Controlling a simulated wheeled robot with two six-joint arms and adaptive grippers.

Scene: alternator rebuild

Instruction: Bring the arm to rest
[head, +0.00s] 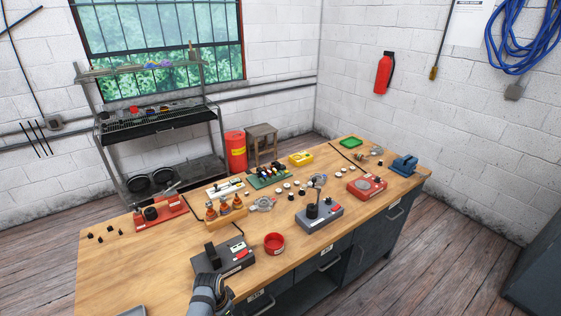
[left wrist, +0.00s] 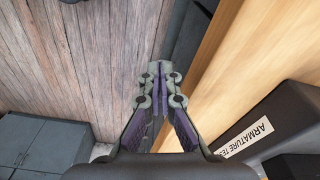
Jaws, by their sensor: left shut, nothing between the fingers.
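My left gripper (left wrist: 159,72) is shut and empty in the left wrist view. Its fingertips meet and point down past the edge of the wooden workbench (left wrist: 225,72), over the plank floor. The armature tester (left wrist: 250,135), a dark box with a white label, stands on the bench to the right of the fingers, apart from them. In the head view my left arm (head: 207,297) comes in at the bottom, beside the armature tester (head: 236,257). The fingers cannot be made out there. My right gripper is in neither view.
On the bench stand a red bowl (head: 274,243), a grey press-like fixture (head: 320,217), a wooden rack with orange-topped bottles (head: 226,213), a red fixture (head: 160,215) and a blue vise (head: 404,165). Bare bench top lies at the left front. Grey cabinets (left wrist: 45,142) stand on the floor.

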